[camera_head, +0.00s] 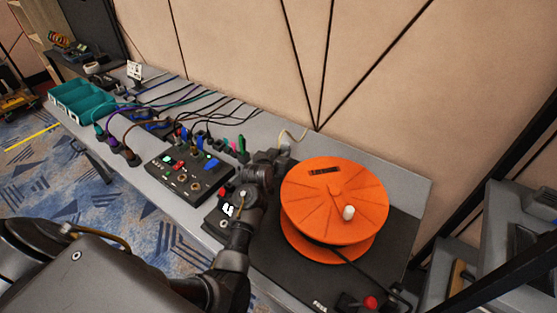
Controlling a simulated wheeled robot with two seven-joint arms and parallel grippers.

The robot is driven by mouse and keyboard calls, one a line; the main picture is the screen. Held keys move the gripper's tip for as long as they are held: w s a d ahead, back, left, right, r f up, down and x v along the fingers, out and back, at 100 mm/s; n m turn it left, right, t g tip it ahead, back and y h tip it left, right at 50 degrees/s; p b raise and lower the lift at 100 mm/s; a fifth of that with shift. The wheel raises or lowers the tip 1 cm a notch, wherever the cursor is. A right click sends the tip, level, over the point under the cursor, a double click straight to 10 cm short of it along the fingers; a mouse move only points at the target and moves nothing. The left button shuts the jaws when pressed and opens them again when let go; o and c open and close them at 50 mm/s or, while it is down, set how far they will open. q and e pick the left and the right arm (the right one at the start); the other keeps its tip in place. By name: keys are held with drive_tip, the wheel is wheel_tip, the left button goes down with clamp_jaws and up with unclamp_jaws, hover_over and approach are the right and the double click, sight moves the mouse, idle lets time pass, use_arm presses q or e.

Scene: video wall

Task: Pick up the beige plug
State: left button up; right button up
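The beige plug (285,149) is a small pale piece at the back of the grey table, left of the orange reel, with a pale cable (299,135) curving up from it toward the wall. My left gripper (276,158) is at the plug, its black fingers beside or around it; I cannot tell which. The gripper and wrist hide much of the plug's surroundings, and the fingers are too small and dark to show their opening. My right gripper is out of view.
A large orange cable reel (335,195) stands close right of my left gripper on a black base. A black switch panel (188,172), several coloured plugs and cables, and teal bins (82,100) lie leftward along the table (150,178). The beige wall (240,60) closes the back.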

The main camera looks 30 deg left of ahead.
use_arm(q)
drive_tip(key=c, duration=0.5)
drive_tip(key=shift+r, duration=0.1)
drive_tip(key=shift+c, duration=0.2)
drive_tip(key=shift+r, duration=0.6)
drive_tip(key=s+r+b, duration=0.1)
drive_tip(key=s+r, duration=1)
drive_tip(key=s, duration=0.3)
drive_tip(key=shift+r, duration=0.3)
